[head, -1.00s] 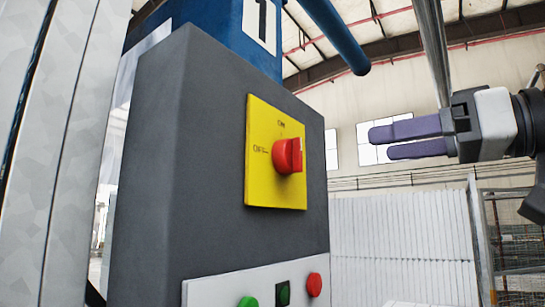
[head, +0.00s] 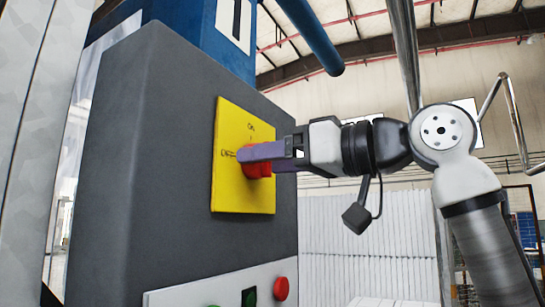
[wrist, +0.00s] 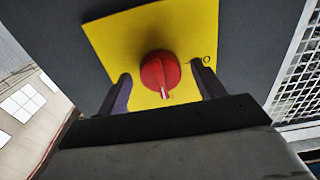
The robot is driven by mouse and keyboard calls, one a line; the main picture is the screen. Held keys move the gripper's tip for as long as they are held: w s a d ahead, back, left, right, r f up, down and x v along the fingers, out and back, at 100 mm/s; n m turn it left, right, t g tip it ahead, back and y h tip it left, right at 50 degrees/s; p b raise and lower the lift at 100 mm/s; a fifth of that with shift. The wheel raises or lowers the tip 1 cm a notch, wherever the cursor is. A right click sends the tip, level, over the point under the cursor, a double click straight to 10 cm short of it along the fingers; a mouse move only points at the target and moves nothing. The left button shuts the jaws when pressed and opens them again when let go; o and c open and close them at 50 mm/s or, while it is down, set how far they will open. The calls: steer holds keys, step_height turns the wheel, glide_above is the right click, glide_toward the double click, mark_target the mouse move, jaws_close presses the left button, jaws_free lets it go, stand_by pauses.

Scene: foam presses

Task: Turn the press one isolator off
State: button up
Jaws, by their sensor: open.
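The isolator is a red rotary knob (head: 258,171) on a yellow plate (head: 228,185) marked ON at the top and OFF at the left. In the wrist view the knob (wrist: 158,68) shows a white mark towards the bottom of the picture, away from the letter O at the right. My gripper (head: 250,154) is at the knob in the head view, and one finger covers part of it. The wrist view shows the open fingers on either side of the knob, with yellow plate visible between. I cannot tell whether they touch it.
The plate is on a dark grey cabinet (head: 150,150) under a blue press frame (head: 205,40) with a number sign. A green button (head: 249,297) and a red button (head: 281,288) sit below. A blue bar (head: 305,35) juts out above.

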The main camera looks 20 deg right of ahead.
steer(key=shift+a, duration=0.1)
steer(key=shift+c, duration=0.3)
steer(key=c, duration=0.9)
steer(key=shift+w+r+n+p, duration=0.1)
steer(key=shift+n+p, duration=4.15)
steer(key=shift+n, duration=4.65)
